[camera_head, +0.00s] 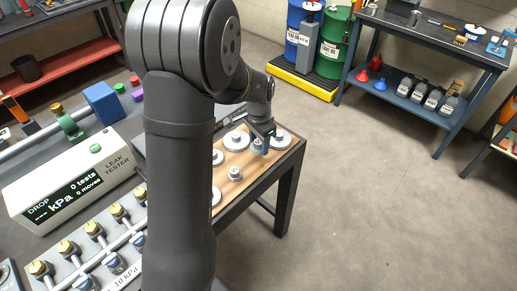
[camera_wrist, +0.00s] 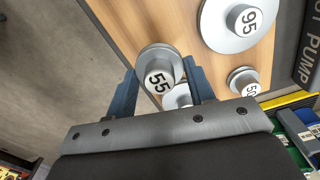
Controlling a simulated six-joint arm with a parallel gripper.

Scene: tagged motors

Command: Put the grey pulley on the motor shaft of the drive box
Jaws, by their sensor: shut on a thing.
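My gripper (camera_wrist: 161,72) is shut on a grey pulley marked 55 (camera_wrist: 158,76), with one blue finger on each side of its hub. In the head view my gripper (camera_head: 261,133) is over the wooden board, with the held pulley (camera_head: 258,147) below it. I cannot tell how far the pulley is above the board. A dark box edge with a partly cut-off label ending in PUMP (camera_wrist: 307,52) shows at the right of the wrist view. No motor shaft is clearly visible; my arm hides part of the bench.
Other grey pulleys stand on the wooden board (camera_wrist: 125,20), including one marked 95 (camera_wrist: 243,20) and a small one (camera_wrist: 243,82). In the head view a small pulley (camera_head: 235,174) stands near the board's front. A leak tester (camera_head: 75,180) is left of my arm.

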